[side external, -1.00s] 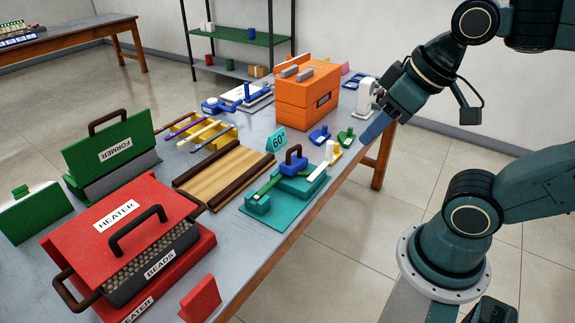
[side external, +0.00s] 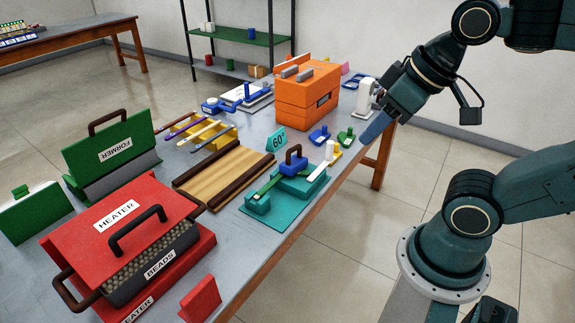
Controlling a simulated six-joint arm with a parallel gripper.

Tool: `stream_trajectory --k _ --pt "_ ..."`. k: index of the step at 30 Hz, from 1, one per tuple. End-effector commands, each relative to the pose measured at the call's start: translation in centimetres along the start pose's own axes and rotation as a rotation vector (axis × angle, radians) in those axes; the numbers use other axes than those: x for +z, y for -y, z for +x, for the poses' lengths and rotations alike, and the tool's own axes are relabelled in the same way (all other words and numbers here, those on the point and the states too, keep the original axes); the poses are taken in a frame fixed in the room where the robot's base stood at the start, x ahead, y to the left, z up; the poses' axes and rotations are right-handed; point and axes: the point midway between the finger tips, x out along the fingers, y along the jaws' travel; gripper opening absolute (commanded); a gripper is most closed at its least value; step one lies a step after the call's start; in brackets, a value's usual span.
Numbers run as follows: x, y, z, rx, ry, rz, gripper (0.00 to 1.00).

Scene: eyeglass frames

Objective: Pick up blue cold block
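A blue block (side external: 293,166) with an arched handle on top sits on a teal fixture (side external: 266,217) near the table's right edge. It has no readable label. A smaller blue piece (side external: 319,136) lies on the table behind it, beside a green one (side external: 345,138). My gripper (side external: 373,131) points down and left at the table's right edge, beyond and to the right of the blue block and apart from it. Its blue-grey fingers overlap in this view, so their gap is hidden. I see nothing held in it.
An orange box (side external: 307,98) and a white upright device (side external: 366,97) stand near my gripper. A teal "60°" sign (side external: 276,140) stands behind the blue block. A wooden board (side external: 222,175) and a red heater (side external: 120,235) are to the left.

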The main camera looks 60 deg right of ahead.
Motion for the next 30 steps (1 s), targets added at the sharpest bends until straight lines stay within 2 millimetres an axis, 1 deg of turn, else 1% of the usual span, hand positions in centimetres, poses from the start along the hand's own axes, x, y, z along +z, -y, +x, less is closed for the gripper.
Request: stream_trajectory --k 8,10,11,23,26,30 --pt "0.0 0.0 0.0 0.000 0.000 0.000 0.40" --pt "0.0 0.0 0.0 0.000 0.000 0.000 0.26" --pt "0.0 0.0 0.0 0.000 0.000 0.000 0.25" --pt "-0.3 0.0 0.2 -0.002 0.005 0.002 0.25" --pt "-0.9 0.1 0.7 -0.008 0.011 0.005 0.25" --pt "-2.1 0.2 1.9 -0.025 0.027 0.014 0.25"
